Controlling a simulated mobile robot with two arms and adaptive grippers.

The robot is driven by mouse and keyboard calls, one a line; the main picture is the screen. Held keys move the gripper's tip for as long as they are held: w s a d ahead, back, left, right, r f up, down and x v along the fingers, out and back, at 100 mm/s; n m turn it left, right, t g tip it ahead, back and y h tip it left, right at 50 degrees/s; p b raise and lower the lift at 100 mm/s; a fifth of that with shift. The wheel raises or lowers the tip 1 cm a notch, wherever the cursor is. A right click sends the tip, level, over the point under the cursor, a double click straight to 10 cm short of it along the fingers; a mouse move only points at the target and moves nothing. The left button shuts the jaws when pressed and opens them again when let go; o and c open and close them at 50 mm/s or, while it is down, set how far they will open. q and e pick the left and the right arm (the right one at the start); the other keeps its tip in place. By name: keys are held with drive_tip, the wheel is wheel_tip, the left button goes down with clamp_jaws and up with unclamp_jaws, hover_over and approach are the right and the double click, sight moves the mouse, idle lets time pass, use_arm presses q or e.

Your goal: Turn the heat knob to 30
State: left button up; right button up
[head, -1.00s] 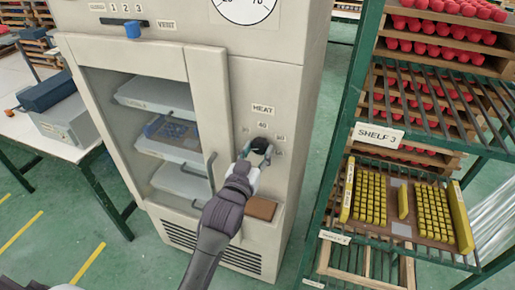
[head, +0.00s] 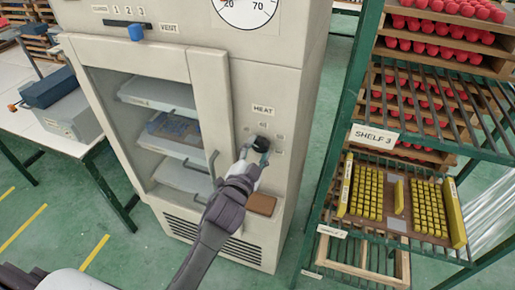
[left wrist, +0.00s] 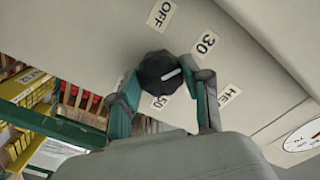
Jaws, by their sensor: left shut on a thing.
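The heat knob (head: 262,145) is a round black knob on the cream cabinet front, under the HEAT label (head: 262,110). My left gripper (head: 254,153) reaches up to it, with its fingers around the knob. In the left wrist view, the knob (left wrist: 158,73) sits between the fingertips of my left gripper (left wrist: 163,88), which is shut on it. Its white pointer line slants right and slightly up, a little below the direction of the 30 label (left wrist: 206,42). The OFF label (left wrist: 161,15) and the 50 label (left wrist: 160,101) also show. My right gripper is out of view.
A glass-door cabinet compartment with trays and a door handle (head: 213,165) is left of the knob. A brown block (head: 261,205) is on the cabinet front below. A green rack (head: 338,140) with red and yellow pieces stands right. A dial (head: 248,10) is above.

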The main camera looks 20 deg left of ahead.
use_arm(q)
drive_tip(key=shift+m, duration=0.3)
drive_tip(key=o, duration=1.2)
drive_tip(key=shift+c, duration=0.2)
drive_tip(key=s, duration=1.2)
drive_tip(key=shift+a, duration=0.2)
